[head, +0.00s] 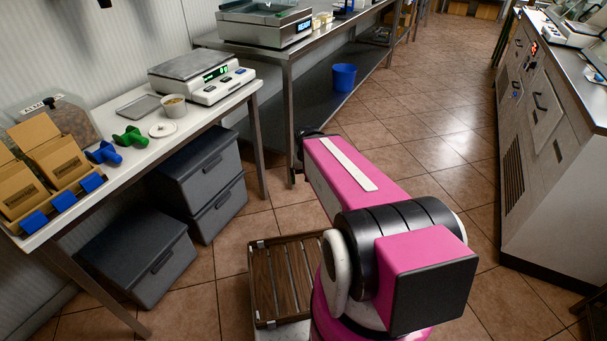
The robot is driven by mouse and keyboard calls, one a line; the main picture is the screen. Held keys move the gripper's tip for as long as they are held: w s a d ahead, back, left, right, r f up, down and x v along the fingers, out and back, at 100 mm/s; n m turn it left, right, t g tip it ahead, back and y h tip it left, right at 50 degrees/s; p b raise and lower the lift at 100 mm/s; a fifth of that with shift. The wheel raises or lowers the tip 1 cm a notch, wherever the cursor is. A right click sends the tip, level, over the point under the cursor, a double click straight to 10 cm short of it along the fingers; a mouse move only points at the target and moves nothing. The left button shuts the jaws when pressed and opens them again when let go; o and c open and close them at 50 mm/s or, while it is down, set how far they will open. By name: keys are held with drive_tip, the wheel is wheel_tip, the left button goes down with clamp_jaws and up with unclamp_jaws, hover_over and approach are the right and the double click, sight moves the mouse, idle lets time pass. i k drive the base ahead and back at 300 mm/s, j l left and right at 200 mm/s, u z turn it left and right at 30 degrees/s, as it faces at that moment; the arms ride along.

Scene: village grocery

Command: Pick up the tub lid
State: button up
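The tub lid (163,129) is a small white disc lying flat on the white table, with a small raised spot in its middle. A white tub (174,106) stands just behind it, open at the top, with something tan inside. My pink arm reaches forward on the right, well apart from the table. My gripper cannot be made out; the arm's far end is hidden behind its own pink link.
Green (131,137) and blue (104,153) scoop-like items lie left of the lid. A scale (202,76), metal tray (138,107) and cardboard boxes (45,163) share the table. Dark bins (140,252) stand below. A slatted wooden tray (262,282) is beside my arm. The aisle floor is clear.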

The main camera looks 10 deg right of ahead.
sight(163, 130)
drive_tip(key=k+j+u, duration=0.1)
drive_tip(key=u, duration=1.05)
